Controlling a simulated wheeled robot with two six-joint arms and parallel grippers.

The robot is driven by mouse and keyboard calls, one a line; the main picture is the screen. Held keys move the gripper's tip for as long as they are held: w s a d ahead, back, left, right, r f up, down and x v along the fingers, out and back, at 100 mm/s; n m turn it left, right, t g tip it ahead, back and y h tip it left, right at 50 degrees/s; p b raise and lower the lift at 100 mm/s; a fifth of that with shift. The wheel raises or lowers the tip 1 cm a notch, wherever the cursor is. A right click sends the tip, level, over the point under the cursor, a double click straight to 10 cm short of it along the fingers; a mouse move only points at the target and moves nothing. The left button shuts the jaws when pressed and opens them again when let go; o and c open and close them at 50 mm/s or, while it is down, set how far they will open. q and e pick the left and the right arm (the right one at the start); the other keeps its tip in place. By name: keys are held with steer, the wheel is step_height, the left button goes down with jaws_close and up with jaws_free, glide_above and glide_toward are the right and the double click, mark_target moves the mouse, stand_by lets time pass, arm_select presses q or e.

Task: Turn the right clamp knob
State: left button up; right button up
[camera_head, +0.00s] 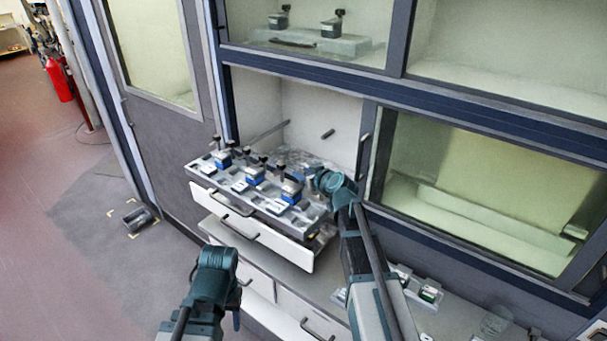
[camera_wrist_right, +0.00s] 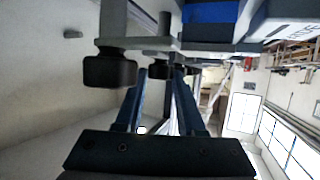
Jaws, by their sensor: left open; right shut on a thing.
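A grey fixture tray (camera_head: 207,178) rests on the pulled-out drawer, with several clamps holding blue blocks. The right clamp (camera_head: 291,191) is at the tray's right end. My right gripper (camera_head: 314,185) reaches in beside it from the right. In the right wrist view its fingers (camera_wrist_right: 160,78) converge, shut on a dark knob partly hidden between their tips. Another black knob (camera_wrist_right: 110,70) shows just left of the fingers, and a blue block (camera_wrist_right: 210,12) is above. My left gripper (camera_head: 212,262) is open and apart from the tray, low in front of the drawers.
An open white drawer (camera_head: 250,228) sticks out under the tray. A window frame (camera_head: 365,165) stands close behind my right arm. Floor at left is mostly clear around a dark object (camera_head: 138,217).

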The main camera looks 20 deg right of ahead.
jaws_close()
steer(key=shift+d+n+y, duration=0.15)
steer(key=shift+n+y, duration=0.65)
steer(key=shift+y, duration=0.1)
steer(key=o, duration=1)
jaws_free()
steer(key=shift+c, duration=0.2)
